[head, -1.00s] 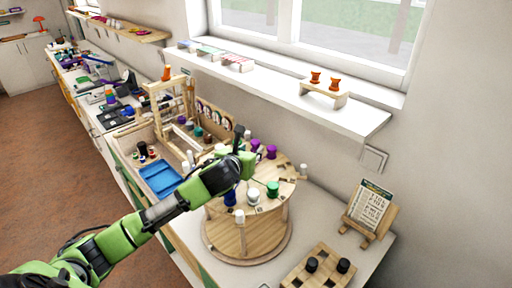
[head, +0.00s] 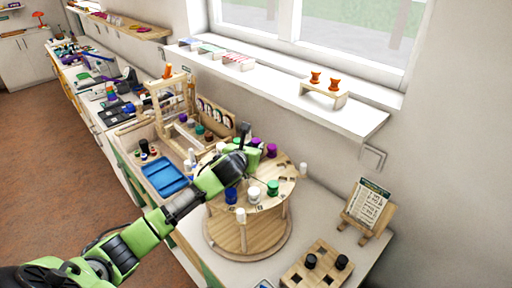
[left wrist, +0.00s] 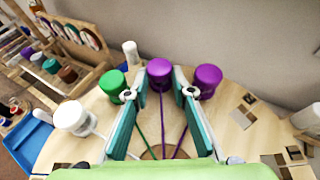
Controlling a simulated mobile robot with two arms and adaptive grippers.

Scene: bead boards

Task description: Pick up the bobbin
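Several bobbins stand on a round wooden stand (head: 262,232). In the left wrist view a purple bobbin (left wrist: 159,72) shows between the fingertips of my left gripper (left wrist: 160,92), at their far end; I cannot tell whether they touch it. A second purple bobbin (left wrist: 207,80) is just right of the right finger. A green bobbin (left wrist: 112,84) and a white bobbin (left wrist: 75,118) are to the left. My left gripper (head: 243,142) is open over the stand in the head view and partly hides its top. My right gripper is not in view.
A blue tray (head: 165,178) and a wooden frame (head: 168,105) stand left of the stand. A wooden block with black bobbins (head: 318,270) and a card on an easel (head: 368,205) are at the right. A shelf (head: 280,92) runs along the wall behind.

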